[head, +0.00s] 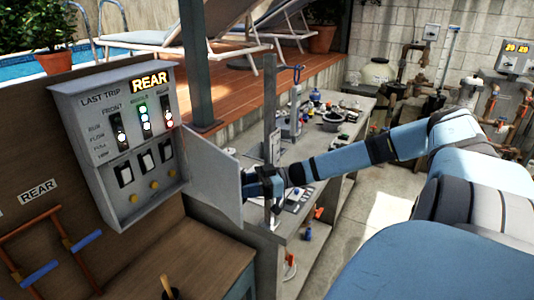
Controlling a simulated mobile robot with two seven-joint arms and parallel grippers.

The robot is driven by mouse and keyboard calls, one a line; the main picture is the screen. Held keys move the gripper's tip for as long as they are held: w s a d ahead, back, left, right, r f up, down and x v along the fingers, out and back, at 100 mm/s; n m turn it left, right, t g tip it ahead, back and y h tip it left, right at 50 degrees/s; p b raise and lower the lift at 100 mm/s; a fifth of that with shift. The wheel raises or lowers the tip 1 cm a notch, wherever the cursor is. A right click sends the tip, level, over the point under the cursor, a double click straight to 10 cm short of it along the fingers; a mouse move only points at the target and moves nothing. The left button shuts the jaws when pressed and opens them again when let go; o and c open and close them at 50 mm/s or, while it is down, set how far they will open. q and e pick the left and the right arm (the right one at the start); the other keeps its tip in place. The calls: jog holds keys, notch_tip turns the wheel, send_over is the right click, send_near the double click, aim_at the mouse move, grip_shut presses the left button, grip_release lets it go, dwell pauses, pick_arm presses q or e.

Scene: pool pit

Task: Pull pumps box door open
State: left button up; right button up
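The grey pumps box (115,130) is on the brown panel at the left. Its front shows "LAST TRIP", a lit "REAR" sign, indicator lights, switches and yellow buttons. Its grey door (212,177) stands swung out to the right from the box's right side, so the front is uncovered. My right gripper (249,186) is at the door's free outer edge, with its arm reaching in from the right. The fingertips are small and dark, and I cannot tell whether they are closed on the edge. My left gripper is not in view.
A grey workbench (345,130) with tools and small parts stands behind my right gripper. A dark post (197,70) rises behind the box. A wooden table (190,265) is below the door. The concrete floor (385,215) at right is partly clear.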

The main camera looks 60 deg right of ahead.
jog(key=v, duration=1.2)
jog(key=shift+s+d+r, duration=0.1)
jog(key=s+a+f+m+t+h, duration=0.2)
jog(key=a+f, duration=1.6)
jog(key=s+a+f+m+h, duration=0.2)
jog(key=a+h, duration=0.1)
jog(key=a, duration=0.4)
jog(key=s+a+f+m+g+h+p, duration=0.1)
jog(key=s+a+f+m+h, duration=0.1)
jog(key=a, duration=0.6)
jog(key=s+a+f+m+h+p, duration=0.1)
jog(key=s+a+f+m+h, duration=0.1)
jog(key=a, duration=0.6)
notch_tip(320, 180, down, 2)
jog(key=s+h, duration=0.1)
jog(key=h, duration=0.1)
jog(key=shift+s+a+h, duration=0.2)
jog(key=shift+a+h, duration=0.05)
jog(key=shift+h, duration=0.05)
